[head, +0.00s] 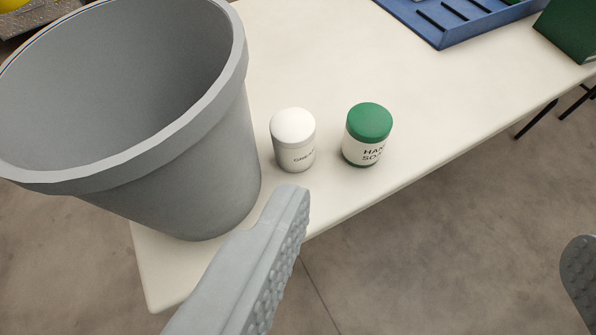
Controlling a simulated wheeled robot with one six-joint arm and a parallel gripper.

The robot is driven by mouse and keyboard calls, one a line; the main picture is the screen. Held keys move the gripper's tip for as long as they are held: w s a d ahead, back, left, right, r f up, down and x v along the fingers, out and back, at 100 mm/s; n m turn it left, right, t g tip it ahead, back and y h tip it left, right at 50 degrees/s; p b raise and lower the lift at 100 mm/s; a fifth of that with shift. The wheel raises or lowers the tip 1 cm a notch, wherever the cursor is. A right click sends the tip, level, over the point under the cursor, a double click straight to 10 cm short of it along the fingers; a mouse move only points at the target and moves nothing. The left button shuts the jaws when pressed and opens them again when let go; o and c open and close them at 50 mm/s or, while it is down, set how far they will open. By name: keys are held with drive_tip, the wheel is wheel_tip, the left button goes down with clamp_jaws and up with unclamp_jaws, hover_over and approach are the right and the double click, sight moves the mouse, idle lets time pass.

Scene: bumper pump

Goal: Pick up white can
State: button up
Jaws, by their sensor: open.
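The white can (293,140) stands upright on the cream table, with a white domed lid and a greyer lower part bearing dark, partly readable lettering. My gripper (435,230) is open and empty. Its left finger (262,250) reaches up from the bottom of the view, its tip just below the can in the picture. Only the tip of its right finger (580,275) shows at the right edge. The can is not between the fingers. I cannot tell how far above the table the fingers are.
A large grey bucket (225,150) stands close to the can's left. A green-lidded hand soap jar (368,135) stands to its right. A blue tray (440,35) and a green box (572,30) lie farther back. The table's (320,60) front edge runs just in front of the can.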

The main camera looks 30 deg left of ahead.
drive_tip(key=w+a+f+n+g+y, duration=0.1)
drive_tip(key=w+a+f+g, duration=0.15)
drive_tip(key=w, duration=0.25)
drive_tip(key=w+a+f+n+g, duration=0.2)
drive_tip(key=w+a+f, duration=0.2)
drive_tip(key=w, duration=0.1)
drive_tip(key=n+g, duration=0.2)
drive_tip(key=g, duration=0.2)
approach(292, 127)
drive_tip(key=x, duration=0.9)
drive_tip(key=shift+x, duration=2.65)
drive_tip(key=shift+s+d, duration=0.2)
drive_tip(key=c, duration=1.1)
drive_tip(key=shift+o, duration=0.2)
